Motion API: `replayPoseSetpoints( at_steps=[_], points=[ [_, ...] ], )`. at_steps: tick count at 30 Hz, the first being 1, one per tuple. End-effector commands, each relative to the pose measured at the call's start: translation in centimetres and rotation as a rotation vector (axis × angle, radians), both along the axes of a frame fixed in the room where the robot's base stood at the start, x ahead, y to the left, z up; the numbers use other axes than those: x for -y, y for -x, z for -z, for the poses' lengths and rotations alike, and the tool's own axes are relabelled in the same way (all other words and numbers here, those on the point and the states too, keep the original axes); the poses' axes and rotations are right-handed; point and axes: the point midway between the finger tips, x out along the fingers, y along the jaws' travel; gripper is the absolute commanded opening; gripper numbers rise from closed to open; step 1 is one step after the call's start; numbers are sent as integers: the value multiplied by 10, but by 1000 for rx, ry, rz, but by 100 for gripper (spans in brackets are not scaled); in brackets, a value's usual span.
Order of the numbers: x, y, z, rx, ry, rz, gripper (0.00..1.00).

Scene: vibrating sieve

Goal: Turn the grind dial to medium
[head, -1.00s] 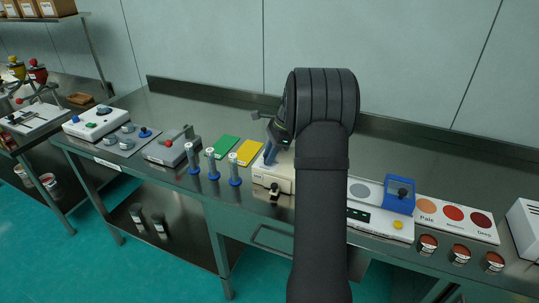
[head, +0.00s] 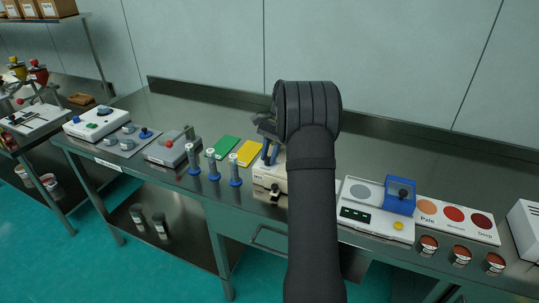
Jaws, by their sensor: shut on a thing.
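A cream-coloured machine (head: 264,179) with a dark knob (head: 274,191) on its front stands near the front edge of the steel bench. My gripper (head: 269,158) reaches down from above to the top of this machine, left of my dark wrist. Its jaws look blue and are closed at the machine's top. The grind dial itself is too small and too covered to make out between the jaws, and its setting cannot be read. My arm hides the machine's right side.
Blue-based tubes (head: 235,172) stand close to the left of the machine. A green card (head: 227,147) and a yellow card (head: 249,152) lie behind them. A white panel with a blue block (head: 400,197) is right of my arm. The bench's back strip is clear.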

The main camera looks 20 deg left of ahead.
Motion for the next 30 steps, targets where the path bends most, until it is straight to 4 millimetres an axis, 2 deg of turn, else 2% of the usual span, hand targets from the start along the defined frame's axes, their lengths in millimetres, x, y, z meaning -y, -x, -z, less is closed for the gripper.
replayPoseSetpoints(
  at_steps=[14, 15, 18, 26, 30],
  points=[
    [1, -1, -1, 4, 0, -13, 2],
    [1, -1, -1, 4, 0, -13, 28],
    [0, -1, 0, 4, 0, -13, 46],
    [0, -1, 0, 2, 0, -13, 46],
    [1, -4, -8, 3, -1, -12, 46]
  ],
)
